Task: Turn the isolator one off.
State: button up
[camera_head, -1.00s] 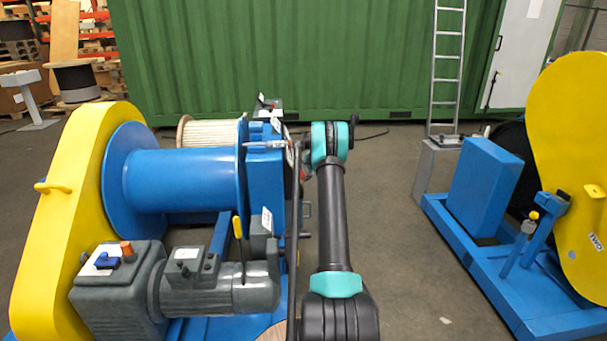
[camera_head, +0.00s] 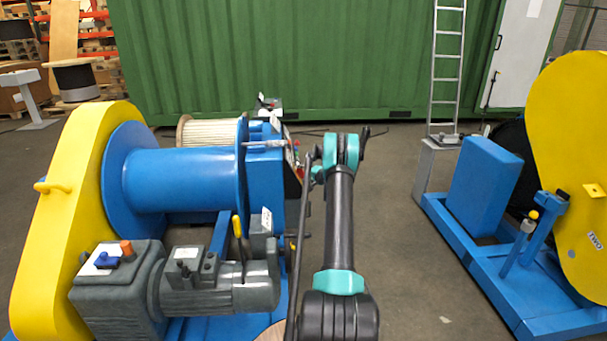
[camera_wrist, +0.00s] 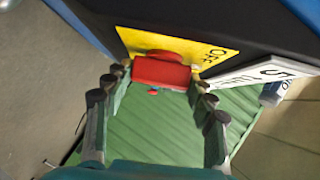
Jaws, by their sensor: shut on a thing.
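A red handle (camera_wrist: 162,70) sits on a yellow plate (camera_wrist: 150,40) with the word OFF printed to its right, in the wrist view. The handle lies crosswise in that view, its bar spanning between my fingertips. My gripper (camera_wrist: 161,75) is shut on the red handle, with fingers on both its left and right ends. In the head view my gripper (camera_head: 314,172) is at the right side of the blue machine (camera_head: 264,182). The yellow plate is not clear there, and the handle is too small to read its position.
A white label (camera_wrist: 265,72) sticks out beside the plate. The blue drum (camera_head: 180,180) and grey motor (camera_head: 225,285) stand left of my arm. A second blue and yellow machine (camera_head: 485,185) stands right. Open floor (camera_head: 400,250) lies between.

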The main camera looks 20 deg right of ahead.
jog(key=n+y, duration=0.1)
jog(key=n+t+y, duration=0.1)
jog(key=n, duration=0.1)
jog(key=n+t+y, duration=0.1)
jog(key=shift+f+y, duration=0.25)
jog(key=shift+y, duration=0.05)
jog(key=shift+n, duration=0.4)
jog(key=o, duration=1.2)
jog(key=shift+c, duration=0.2)
jog(key=shift+d, duration=0.1)
jog(key=v, duration=1.2)
jog(key=shift+f, duration=0.2)
jog(key=shift+c, duration=0.3)
